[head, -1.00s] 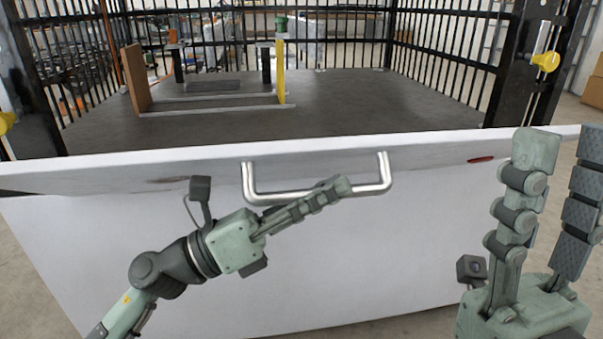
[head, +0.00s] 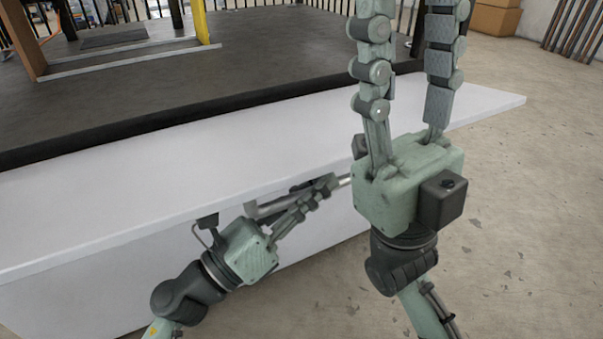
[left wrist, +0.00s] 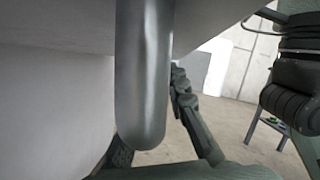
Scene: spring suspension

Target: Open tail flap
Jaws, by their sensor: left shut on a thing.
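The white tail flap (head: 180,205) crosses the head view below the dark cargo bed. Its broad upper face is tipped outward, with a gap-like dark strip along the bed side. The metal handle (head: 268,208) is under its outer edge, partly hidden by my fingers. My left gripper (head: 328,184) is shut on the handle from below. In the left wrist view the handle (left wrist: 143,75) is a thick metal bar close up, with the white flap (left wrist: 55,45) above and behind it. My right gripper (head: 410,20) is empty, its fingers apart and pointing up in front of the flap.
The dark bed floor (head: 150,90) carries a wooden board and a yellow post (head: 201,22) at upper left. Bare concrete floor (head: 510,210) is open on the right. Cardboard boxes (head: 497,18) stand at the far right back.

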